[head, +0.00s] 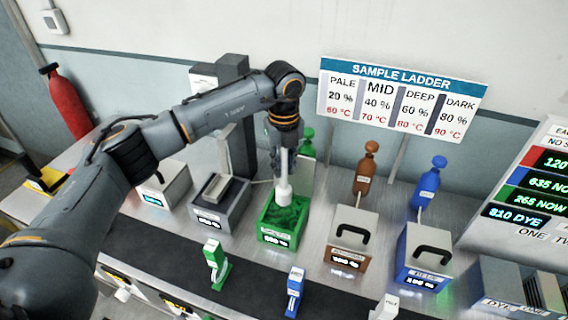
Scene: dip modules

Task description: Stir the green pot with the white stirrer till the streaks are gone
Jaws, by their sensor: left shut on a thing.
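The green pot (268,231) stands open on the metal bench, in the middle of a row of pots. The green surface inside it (290,212) shows darker and lighter patches. The white stirrer (284,178) is upright, with its thick lower end in or just above the green pot's contents; which of the two I cannot tell. My left gripper (281,145) is shut on the stirrer's upper part, above the pot, and partly hides it. My right gripper is out of view.
A brown pot (343,259) and a blue pot (410,267), both lidded, stand to the right. A grey pot (207,219) is to the left. A dark belt (250,290) with small coloured stands runs in front. A sample ladder sign (400,98) stands behind.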

